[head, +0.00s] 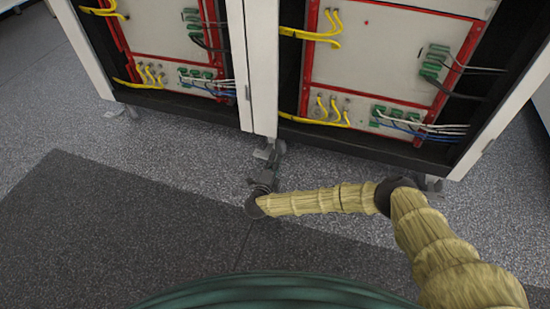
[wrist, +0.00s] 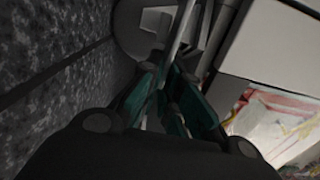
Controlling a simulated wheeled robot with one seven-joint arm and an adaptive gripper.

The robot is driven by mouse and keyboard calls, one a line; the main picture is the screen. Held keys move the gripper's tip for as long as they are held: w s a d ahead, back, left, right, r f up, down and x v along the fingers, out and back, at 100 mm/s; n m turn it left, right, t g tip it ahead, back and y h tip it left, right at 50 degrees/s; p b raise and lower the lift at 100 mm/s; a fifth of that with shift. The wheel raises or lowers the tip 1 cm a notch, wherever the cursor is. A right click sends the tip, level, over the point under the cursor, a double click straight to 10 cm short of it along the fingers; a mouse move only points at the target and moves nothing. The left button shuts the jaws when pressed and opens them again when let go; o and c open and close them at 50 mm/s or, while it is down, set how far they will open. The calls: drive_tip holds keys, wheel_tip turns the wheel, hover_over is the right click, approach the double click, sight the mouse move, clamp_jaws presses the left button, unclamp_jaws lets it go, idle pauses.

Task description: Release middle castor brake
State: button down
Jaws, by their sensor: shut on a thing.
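The middle castor (head: 262,154) is a small grey part at the floor, under the joint between the two cabinets. In the wrist view its rounded grey body (wrist: 130,28) fills the top middle. A thin pale grey brake lever (wrist: 184,30) reaches down from it between my fingers. My gripper (head: 273,158) is low at this castor, reaching in from the front. In the wrist view my gripper (wrist: 178,75) has its teal-sided fingers closed about the lever. The fingertips are dark, and their exact contact is partly hidden. I cannot tell the brake's position.
Two white-framed cabinets (head: 259,70) with red panels, yellow cables and green connectors stand close above my gripper. Other castors show at the left (head: 115,111) and right (head: 432,184). The speckled grey floor (head: 150,180) in front is clear.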

drive_tip(key=shift+a+r+n+p, duration=0.2)
drive_tip(key=shift+r+n+p, duration=0.55)
drive_tip(key=shift+n+p, duration=0.85)
drive_tip(key=shift+p, duration=0.35)
drive_tip(key=shift+f, duration=0.1)
drive_tip(key=c, duration=1.6)
unclamp_jaws()
drive_tip(key=shift+c, duration=0.2)
drive_tip(key=v, duration=1.2)
